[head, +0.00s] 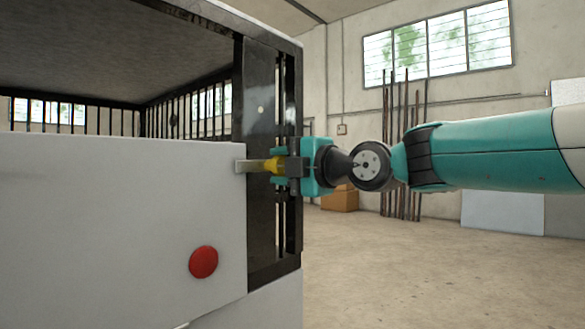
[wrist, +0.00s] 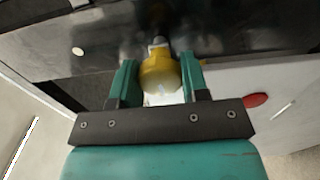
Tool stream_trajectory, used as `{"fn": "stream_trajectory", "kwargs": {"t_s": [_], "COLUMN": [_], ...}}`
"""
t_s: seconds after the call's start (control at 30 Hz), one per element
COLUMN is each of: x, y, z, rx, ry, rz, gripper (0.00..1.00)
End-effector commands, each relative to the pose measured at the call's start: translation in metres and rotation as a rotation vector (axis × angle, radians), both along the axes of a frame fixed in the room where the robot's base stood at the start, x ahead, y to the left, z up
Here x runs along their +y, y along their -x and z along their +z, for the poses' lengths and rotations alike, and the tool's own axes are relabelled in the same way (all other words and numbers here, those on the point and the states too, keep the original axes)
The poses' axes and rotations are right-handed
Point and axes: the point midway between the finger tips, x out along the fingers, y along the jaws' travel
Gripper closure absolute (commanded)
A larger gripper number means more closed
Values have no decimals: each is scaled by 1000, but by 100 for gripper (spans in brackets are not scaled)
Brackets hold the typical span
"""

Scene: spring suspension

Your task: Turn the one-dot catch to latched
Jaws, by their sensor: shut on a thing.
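The one-dot catch (head: 272,165) has a yellow grip and a pale metal plate beside it, at the edge of the black upright panel. A single white dot (head: 261,109) marks the panel above it; the dot also shows in the wrist view (wrist: 78,51). My gripper (head: 284,166) comes in from the right, roughly level, and is shut on the catch's yellow grip. In the wrist view the yellow grip (wrist: 160,73) sits between the two teal fingers of my gripper (wrist: 159,62). The fingers partly hide the catch in the head view.
The black panel (head: 261,220) stands beside a large white panel (head: 110,230) with a red round button (head: 203,262). A barred frame rises behind the white panel. The floor on the right is open, with a cardboard box (head: 339,199) and rods by the wall.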

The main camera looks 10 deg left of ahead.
Motion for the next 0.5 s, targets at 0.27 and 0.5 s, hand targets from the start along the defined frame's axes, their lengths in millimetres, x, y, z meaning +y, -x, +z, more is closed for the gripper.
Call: {"fn": "stream_trajectory", "kwargs": {"t_s": [0.27, 0.5], "x": [2, 0], "y": [2, 1], "z": [-3, -2], "rx": [3, 1], "ry": [5, 3], "rz": [8, 4], "gripper": [56, 33]}}
